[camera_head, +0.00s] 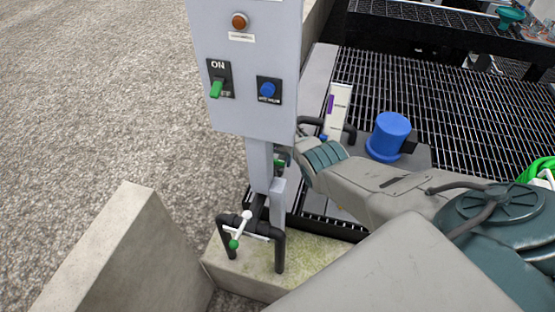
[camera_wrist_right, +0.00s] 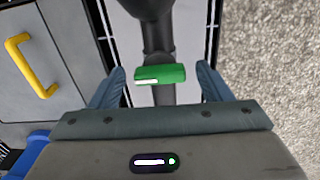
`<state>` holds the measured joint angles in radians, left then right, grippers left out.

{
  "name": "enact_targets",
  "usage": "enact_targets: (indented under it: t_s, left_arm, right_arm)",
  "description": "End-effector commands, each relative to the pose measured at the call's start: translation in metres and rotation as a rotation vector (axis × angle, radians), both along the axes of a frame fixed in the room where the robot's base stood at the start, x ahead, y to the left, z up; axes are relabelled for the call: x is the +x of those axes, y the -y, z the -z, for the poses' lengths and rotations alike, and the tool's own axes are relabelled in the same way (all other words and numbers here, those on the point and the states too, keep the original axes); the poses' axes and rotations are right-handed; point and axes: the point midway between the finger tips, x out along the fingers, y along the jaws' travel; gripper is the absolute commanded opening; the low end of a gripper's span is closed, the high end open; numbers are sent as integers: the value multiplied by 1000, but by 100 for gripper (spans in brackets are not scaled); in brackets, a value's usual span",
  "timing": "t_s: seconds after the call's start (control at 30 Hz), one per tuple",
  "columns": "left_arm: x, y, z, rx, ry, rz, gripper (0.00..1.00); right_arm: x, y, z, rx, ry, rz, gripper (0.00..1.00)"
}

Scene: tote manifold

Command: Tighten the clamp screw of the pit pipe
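A green bar-shaped handle (camera_wrist_right: 160,74), which looks like the clamp screw, stands in front of a dark upright pipe (camera_wrist_right: 158,25) in the right wrist view. My right gripper (camera_wrist_right: 159,82) is open, with one blue-grey finger on each side of the green handle and gaps between. In the head view my right arm reaches in from the right, and its gripper (camera_head: 287,160) is mostly hidden behind the panel post. A bit of green shows beside it. My left gripper is not in view.
A grey control panel (camera_head: 240,50) on a post (camera_head: 260,165) stands close to my right gripper. Below it are a black pipe frame (camera_head: 280,255) with a white-and-green lever (camera_head: 241,228) and concrete blocks. A blue cylinder (camera_head: 388,135) stands behind my arm. A yellow handle (camera_wrist_right: 30,65) is at left in the wrist view.

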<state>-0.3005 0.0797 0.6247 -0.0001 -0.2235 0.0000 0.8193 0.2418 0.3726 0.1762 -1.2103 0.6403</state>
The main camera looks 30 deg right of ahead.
Motion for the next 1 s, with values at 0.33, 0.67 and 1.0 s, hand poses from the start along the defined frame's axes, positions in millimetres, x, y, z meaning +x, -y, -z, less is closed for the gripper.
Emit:
enact_targets:
  t_s: [0.33, 0.67, 1.0]
  left_arm:
    - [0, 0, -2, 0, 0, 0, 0]
    - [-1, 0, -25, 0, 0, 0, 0]
    - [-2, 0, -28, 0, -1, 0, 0]
  right_arm:
    - [-1, 0, -3, -1, -1, -1, 73]
    - [0, 1, -52, -2, 2, -1, 73]
    - [0, 0, -98, 0, 0, -1, 73]
